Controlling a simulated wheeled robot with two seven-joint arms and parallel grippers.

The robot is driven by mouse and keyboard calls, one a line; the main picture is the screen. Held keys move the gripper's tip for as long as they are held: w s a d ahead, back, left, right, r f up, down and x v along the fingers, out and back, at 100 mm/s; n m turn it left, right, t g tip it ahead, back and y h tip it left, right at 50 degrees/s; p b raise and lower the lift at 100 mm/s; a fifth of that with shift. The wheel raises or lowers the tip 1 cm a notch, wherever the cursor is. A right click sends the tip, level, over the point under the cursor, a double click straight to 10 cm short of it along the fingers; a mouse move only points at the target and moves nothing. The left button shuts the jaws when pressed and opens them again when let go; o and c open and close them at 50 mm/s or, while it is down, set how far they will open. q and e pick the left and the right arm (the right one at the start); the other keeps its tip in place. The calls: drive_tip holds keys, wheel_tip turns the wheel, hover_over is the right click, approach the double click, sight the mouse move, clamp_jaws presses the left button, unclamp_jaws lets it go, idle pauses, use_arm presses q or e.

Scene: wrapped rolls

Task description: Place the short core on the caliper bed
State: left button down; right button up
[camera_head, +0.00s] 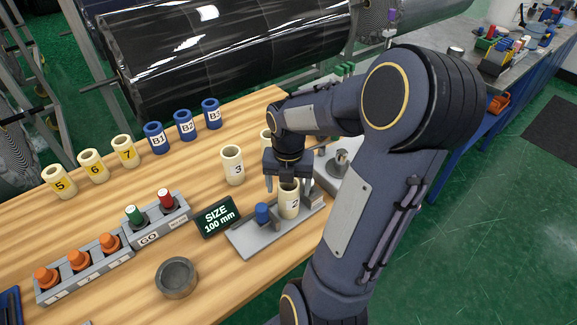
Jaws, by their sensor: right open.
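A cream core marked 2 (289,203) stands upright on the grey caliper bed (254,242), beside a blue piece (263,213). My right gripper (286,187) points down over this core, its fingers apart on either side of the core's top. I cannot tell whether they touch it. A cream core marked 3 (232,166) stands on the table behind the bed. Another cream core (266,139) is partly hidden behind my right gripper. A display (216,217) beside the bed reads SIZE 100 mm. My left gripper is out of view.
Cream cores 5, 6 and 7 (93,165) and blue cores B1, B2 and B3 (184,125) stand along the back. A grey bowl (176,278) sits in front. My right arm hides the table's right side.

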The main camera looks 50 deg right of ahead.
wheel_tip(320, 180, up, 8)
drive_tip(key=shift+r, duration=0.6)
drive_tip(key=shift+a+r, duration=0.2)
drive_tip(key=s+a+m+t+y, duration=0.2)
drive_tip(key=s+a+m, duration=0.1)
drive_tip(key=a+m, duration=0.7)
drive_tip(key=s+a+f+m+t+y, duration=0.1)
drive_tip(key=s+a+m+t, duration=0.2)
drive_tip(key=a+m, duration=0.7)
drive_tip(key=m, duration=0.6)
drive_tip(key=shift+a+f+t+y, duration=0.15)
drive_tip(key=shift+a+t+y, duration=0.15)
drive_tip(key=shift+y, duration=0.1)
drive_tip(key=shift+c, duration=0.2)
